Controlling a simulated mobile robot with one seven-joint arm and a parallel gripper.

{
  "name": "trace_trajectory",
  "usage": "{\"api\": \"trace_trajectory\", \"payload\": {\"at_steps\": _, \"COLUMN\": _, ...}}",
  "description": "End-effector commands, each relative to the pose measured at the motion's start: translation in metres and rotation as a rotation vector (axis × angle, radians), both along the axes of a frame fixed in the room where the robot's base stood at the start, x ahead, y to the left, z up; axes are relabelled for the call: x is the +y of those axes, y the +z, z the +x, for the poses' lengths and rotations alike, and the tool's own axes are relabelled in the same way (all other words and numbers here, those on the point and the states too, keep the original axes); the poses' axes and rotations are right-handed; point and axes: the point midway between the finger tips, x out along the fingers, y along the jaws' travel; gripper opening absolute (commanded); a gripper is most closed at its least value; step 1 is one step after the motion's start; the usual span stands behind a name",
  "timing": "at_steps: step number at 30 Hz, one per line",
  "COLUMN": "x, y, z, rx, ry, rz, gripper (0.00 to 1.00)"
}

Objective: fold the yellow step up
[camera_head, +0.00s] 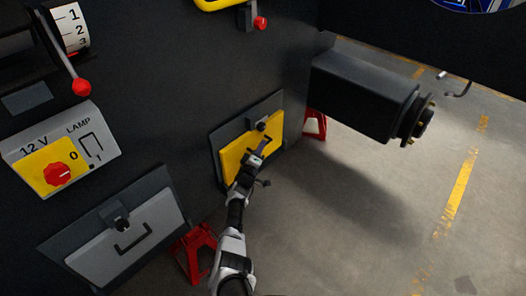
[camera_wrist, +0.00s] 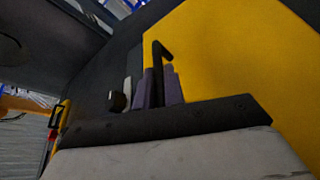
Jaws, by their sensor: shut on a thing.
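The yellow step (camera_head: 236,161) is a flat yellow panel in front of a dark backing plate (camera_head: 218,141) on the chassis side. It looks close to upright, nearly flat against the plate; any small gap cannot be judged. A dark knob (camera_head: 262,126) sits at its top edge. My gripper (camera_head: 262,147) is at the step's face, reaching up from below. In the wrist view the yellow step (camera_wrist: 235,60) fills the right side. My gripper (camera_wrist: 159,88) is shut on a thin black bent handle (camera_wrist: 158,62) there. The fingers hide part of the handle.
A grey panel (camera_head: 90,258) with its own knob and handle is at lower left. Red stands (camera_head: 196,250) and (camera_head: 315,124) are under the chassis. A dark axle housing (camera_head: 362,92) juts out at right. Red-knobbed levers and a lamp switch (camera_head: 60,172) are above. The floor at right is clear.

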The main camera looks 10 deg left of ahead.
Motion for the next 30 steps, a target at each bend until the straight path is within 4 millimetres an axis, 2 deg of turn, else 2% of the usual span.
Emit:
{"api": "trace_trajectory", "payload": {"at_steps": 1, "x": 0.0005, "y": 0.0049, "z": 0.0020, "rx": -0.008, "ry": -0.002, "rz": 0.000, "gripper": 0.00}}
{"api": "trace_trajectory", "payload": {"at_steps": 13, "x": 0.0011, "y": 0.0046, "z": 0.0022, "rx": -0.007, "ry": -0.001, "rz": 0.002, "gripper": 0.00}}
{"api": "trace_trajectory", "payload": {"at_steps": 14, "x": 0.0011, "y": 0.0046, "z": 0.0021, "rx": -0.007, "ry": -0.001, "rz": 0.002, "gripper": 0.13}}
{"api": "trace_trajectory", "payload": {"at_steps": 18, "x": 0.0009, "y": 0.0029, "z": 0.0015, "rx": -0.004, "ry": -0.001, "rz": 0.001, "gripper": 0.32}}
{"api": "trace_trajectory", "payload": {"at_steps": 30, "x": 0.0029, "y": 0.0000, "z": -0.0047, "rx": -0.001, "ry": 0.000, "rz": 0.002, "gripper": 0.33}}
